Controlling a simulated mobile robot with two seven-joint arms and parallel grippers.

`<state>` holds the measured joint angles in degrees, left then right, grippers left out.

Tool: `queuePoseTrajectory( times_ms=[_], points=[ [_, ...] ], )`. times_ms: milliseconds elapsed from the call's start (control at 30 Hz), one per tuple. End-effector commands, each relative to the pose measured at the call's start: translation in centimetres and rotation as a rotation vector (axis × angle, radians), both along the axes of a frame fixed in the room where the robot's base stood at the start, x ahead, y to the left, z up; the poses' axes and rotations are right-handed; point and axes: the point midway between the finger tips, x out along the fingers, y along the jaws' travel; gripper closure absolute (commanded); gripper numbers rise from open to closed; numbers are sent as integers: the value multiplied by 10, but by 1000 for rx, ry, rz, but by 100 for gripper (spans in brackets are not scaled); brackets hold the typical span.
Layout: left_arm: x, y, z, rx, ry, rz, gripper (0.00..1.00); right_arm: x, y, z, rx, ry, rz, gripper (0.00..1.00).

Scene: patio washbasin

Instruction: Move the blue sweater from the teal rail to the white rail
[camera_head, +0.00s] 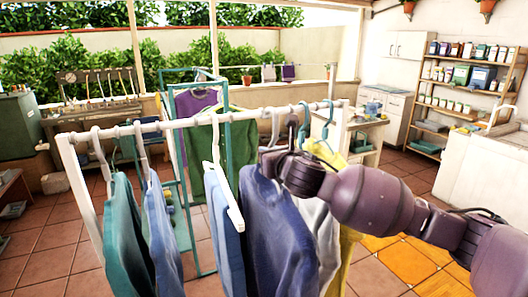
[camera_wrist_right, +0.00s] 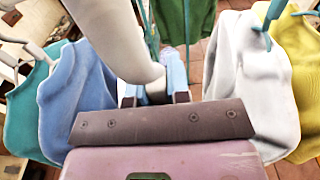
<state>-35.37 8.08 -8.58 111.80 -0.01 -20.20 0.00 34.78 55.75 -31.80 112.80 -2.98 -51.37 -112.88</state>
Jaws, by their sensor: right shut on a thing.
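The white rail (camera_head: 180,122) crosses the head view in front, with garments hung along it. A blue sweater (camera_head: 278,235) hangs below my right gripper (camera_head: 268,155), among the garments at the white rail. In the right wrist view my right gripper (camera_wrist_right: 155,95) is shut on a white hanger (camera_wrist_right: 125,40). The sweater's top is hidden by the gripper, and I cannot tell whether its hook bears on the rail. The teal rail (camera_head: 228,140) stands behind, with a purple garment (camera_head: 195,105) and a green one (camera_head: 208,165). My left gripper is not in view.
Teal (camera_head: 127,235), light blue (camera_head: 160,225) and mid-blue (camera_head: 222,245) garments hang left of the sweater. A white one (camera_wrist_right: 248,85) and a yellow one (camera_wrist_right: 298,75) hang right, close beside the gripper. Shelves (camera_head: 470,90) stand back right.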

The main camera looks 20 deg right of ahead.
Motion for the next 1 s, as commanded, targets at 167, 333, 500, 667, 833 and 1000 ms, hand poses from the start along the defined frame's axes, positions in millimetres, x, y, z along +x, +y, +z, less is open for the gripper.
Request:
queuePoseTrajectory(
  times_ms=[167, 333, 500, 667, 833, 1000],
  points=[
    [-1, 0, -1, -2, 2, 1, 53, 0, 0, 1, 0, -3, 0, 100],
    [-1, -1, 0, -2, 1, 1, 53, 3, 0, 1, 0, -3, 0, 100],
    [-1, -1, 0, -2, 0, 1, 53, 17, 0, 1, 0, -4, -1, 100],
    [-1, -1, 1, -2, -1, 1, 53, 39, 1, -1, 0, -4, -1, 100],
    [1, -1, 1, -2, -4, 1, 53, 62, 1, -3, 0, -4, -1, 100],
    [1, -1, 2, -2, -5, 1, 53, 86, 1, -5, 1, -4, -2, 100]
  ],
)
